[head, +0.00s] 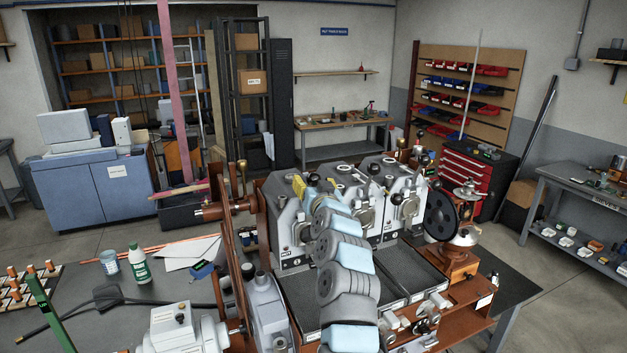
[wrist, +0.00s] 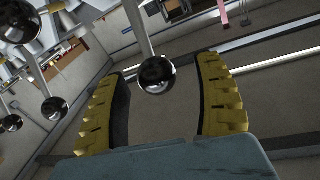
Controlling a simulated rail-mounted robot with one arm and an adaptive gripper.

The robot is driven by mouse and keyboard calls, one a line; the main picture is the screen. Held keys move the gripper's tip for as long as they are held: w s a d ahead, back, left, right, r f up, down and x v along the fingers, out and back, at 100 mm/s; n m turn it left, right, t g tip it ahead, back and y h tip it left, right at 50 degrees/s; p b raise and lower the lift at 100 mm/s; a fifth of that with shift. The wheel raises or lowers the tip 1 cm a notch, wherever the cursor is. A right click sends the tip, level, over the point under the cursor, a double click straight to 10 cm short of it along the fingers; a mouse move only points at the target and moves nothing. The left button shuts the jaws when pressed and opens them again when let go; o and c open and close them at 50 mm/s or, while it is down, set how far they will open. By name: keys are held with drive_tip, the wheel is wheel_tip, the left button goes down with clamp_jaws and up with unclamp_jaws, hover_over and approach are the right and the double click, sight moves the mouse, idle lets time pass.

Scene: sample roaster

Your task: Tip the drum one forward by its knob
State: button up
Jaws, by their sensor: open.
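A dark, shiny ball knob (wrist: 157,75) on a pale rod sits between my two yellow-padded fingers in the wrist view. My gripper (wrist: 162,108) is open around it, with a visible gap to each finger. In the head view my gripper (head: 312,194) is at the leftmost grey roaster unit (head: 285,224), near its top. I cannot tell from the frames which unit is numbered one.
Other ball knobs (wrist: 54,108) show at the left of the wrist view. More grey roaster units (head: 402,200) stand to the right, with a dark tray (head: 412,268) before them. A brown wooden post frame (head: 232,262) rises close on the left. A bottle (head: 139,264) stands farther left.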

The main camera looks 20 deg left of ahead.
drive_tip(key=shift+w+a+r, duration=0.1)
drive_tip(key=shift+w+a, duration=0.15)
drive_tip(key=shift+w, duration=0.6)
clamp_jaws()
